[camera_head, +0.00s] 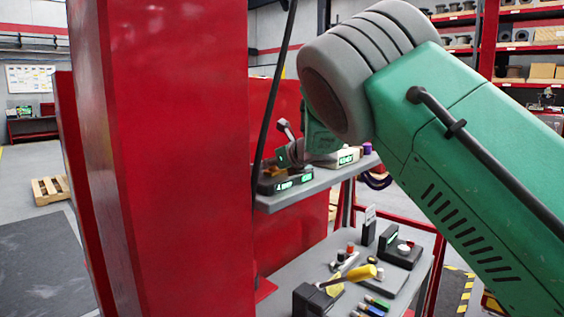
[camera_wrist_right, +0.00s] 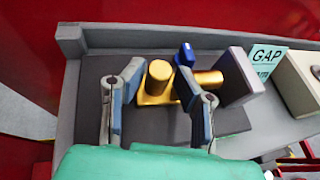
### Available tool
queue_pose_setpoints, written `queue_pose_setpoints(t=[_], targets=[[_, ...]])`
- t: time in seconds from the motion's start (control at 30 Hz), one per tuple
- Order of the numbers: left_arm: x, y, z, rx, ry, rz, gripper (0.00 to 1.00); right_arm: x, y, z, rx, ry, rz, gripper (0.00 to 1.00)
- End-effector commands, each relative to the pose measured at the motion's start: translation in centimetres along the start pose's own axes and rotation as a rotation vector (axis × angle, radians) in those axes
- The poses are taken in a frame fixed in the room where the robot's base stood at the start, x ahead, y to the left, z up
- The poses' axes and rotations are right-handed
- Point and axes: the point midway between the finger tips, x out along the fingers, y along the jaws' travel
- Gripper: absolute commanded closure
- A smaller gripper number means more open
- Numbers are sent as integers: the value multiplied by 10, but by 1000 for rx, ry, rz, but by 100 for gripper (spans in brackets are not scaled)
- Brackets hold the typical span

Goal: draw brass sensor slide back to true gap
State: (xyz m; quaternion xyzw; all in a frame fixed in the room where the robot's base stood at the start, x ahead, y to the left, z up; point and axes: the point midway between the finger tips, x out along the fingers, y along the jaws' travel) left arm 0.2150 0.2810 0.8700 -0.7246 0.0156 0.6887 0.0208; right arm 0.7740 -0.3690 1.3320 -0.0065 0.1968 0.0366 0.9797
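The brass sensor slide (camera_wrist_right: 158,78) shows in the right wrist view as an upright gold post on a small gold block. A gold cylinder (camera_wrist_right: 208,78) extends from it rightward to a grey upright plate (camera_wrist_right: 240,78). My right gripper (camera_wrist_right: 160,72) is open, with one finger on each side of the post. I cannot tell whether either finger touches it. In the head view my right gripper (camera_head: 288,152) is small and partly hidden at the shelf, and the slide cannot be made out. My left gripper is not in view.
A sign reading GAP (camera_wrist_right: 266,57) stands right of the plate, and a small blue part (camera_wrist_right: 185,54) behind the slide. A grey shelf (camera_head: 312,186) carries lit readouts. Below, a bench (camera_head: 290,262) holds several tools. A red pillar (camera_head: 185,150) blocks much of the left.

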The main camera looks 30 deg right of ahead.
Motion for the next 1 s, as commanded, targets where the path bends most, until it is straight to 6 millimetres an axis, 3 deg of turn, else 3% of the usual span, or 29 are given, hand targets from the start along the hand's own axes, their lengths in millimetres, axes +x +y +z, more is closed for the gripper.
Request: queue_pose_setpoints(t=[0.3,0.5,0.7,1.0], targets=[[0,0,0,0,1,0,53,-66,-1,1,0,-3,-2,73],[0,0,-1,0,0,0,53,-96,-1,0,-1,-1,-1,73],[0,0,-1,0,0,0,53,-108,-1,0,0,0,1,73],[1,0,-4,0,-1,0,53,-108,-1,0,0,-1,1,73]])
